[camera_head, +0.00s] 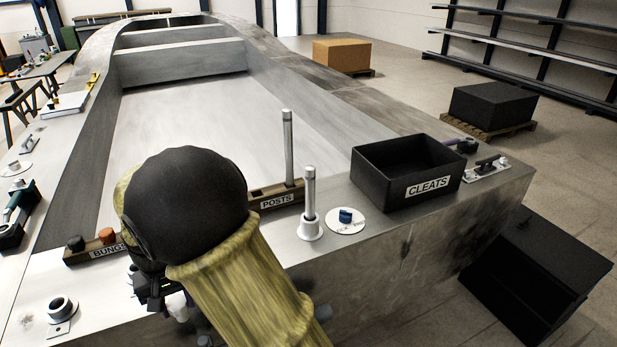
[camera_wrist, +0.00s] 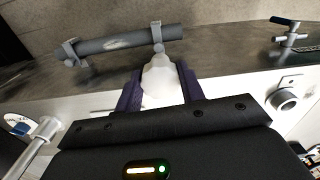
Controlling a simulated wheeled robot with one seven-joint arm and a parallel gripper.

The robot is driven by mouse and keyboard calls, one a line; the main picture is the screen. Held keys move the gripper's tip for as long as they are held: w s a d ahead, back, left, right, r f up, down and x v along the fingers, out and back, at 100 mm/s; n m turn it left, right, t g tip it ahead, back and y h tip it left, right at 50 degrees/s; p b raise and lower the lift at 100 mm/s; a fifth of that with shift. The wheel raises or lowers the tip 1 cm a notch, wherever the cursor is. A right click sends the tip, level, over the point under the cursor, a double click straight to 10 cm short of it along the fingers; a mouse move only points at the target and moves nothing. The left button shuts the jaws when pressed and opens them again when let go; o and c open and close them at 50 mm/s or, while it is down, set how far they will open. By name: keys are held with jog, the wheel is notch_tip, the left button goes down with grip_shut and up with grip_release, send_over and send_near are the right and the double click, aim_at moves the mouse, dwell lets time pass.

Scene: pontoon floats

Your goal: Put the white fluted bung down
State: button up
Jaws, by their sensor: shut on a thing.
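The white fluted bung (camera_wrist: 159,80) is between the two purple fingers of my gripper (camera_wrist: 160,87) in the wrist view. The fingers are shut on its sides, and its narrower end points away from the palm. It appears over the near edge of the metal deck. In the head view my arm covers most of the gripper, and I cannot clearly make out the bung there. The rack labelled BUNGS (camera_head: 107,250) lies on the deck left of my arm, holding an orange-brown bung (camera_head: 76,243) and a dark one (camera_head: 106,235).
A POSTS rack (camera_head: 275,202) holds an upright post. Another post (camera_head: 310,190) stands in a white collar beside a round plate (camera_head: 346,222) with a blue fitting. A black CLEATS bin (camera_head: 385,185) sits right. A ring fitting (camera_head: 61,307) is front left. A clamped tube (camera_wrist: 125,40) lies beyond the bung.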

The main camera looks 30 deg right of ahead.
jog(key=w+d+f+m, duration=0.1)
jog(key=d+f, duration=0.3)
jog(key=d, duration=0.7)
jog(key=w+d+f+m, duration=0.1)
jog(key=d+f, duration=0.4)
jog(key=d, duration=0.7)
jog(key=shift+d+f+m+b, duration=0.3)
jog(key=shift+m+b, duration=0.1)
jog(key=shift+m, duration=0.3)
jog(key=shift+w, duration=0.15)
